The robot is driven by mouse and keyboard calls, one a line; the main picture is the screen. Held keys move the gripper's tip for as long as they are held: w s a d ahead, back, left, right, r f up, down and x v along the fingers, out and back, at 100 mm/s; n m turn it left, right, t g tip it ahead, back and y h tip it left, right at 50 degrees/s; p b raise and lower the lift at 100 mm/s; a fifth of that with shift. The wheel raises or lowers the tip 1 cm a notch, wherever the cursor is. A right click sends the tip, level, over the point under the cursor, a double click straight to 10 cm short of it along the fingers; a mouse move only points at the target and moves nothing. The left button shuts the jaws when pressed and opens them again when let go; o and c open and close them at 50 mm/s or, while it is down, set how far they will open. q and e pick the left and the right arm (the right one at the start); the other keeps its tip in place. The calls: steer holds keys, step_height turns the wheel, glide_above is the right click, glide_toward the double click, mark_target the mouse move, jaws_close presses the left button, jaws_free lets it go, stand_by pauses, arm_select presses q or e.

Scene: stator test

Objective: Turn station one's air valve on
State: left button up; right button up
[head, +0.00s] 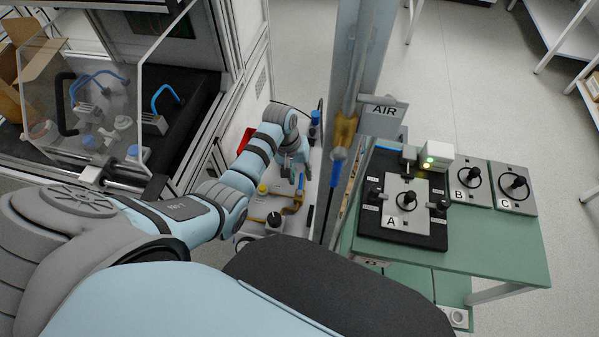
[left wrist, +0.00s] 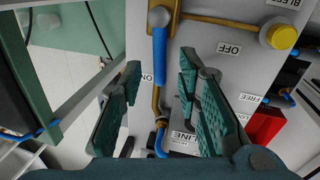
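Station one's air valve has a blue lever (left wrist: 160,60) on brass pipework, seen in the left wrist view. The lever runs down the picture from its pivot and lies beside the ON label (left wrist: 147,77); the OFF label (left wrist: 228,48) is to its right. In the head view the blue lever (head: 301,182) shows small on the panel, just below my left gripper (head: 296,165). In the left wrist view my left gripper (left wrist: 160,75) is open, its fingers on either side of the lever in the picture. I see no clear contact. My right gripper is not in view.
The panel (head: 250,228) also carries a yellow knob (left wrist: 283,37) and a red part (left wrist: 265,124).

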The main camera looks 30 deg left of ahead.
arm_select(q)
jaws_close()
steer(key=shift+w+d+r+m+p, duration=0.1)
steer(key=shift+d+m+p, duration=0.1)
steer(key=shift+m+p, duration=0.15)
steer(key=shift+d+m, duration=0.1)
steer(key=shift+m, duration=0.25)
steer(key=shift+w, duration=0.1)
steer(key=shift+o, duration=0.6)
jaws_free()
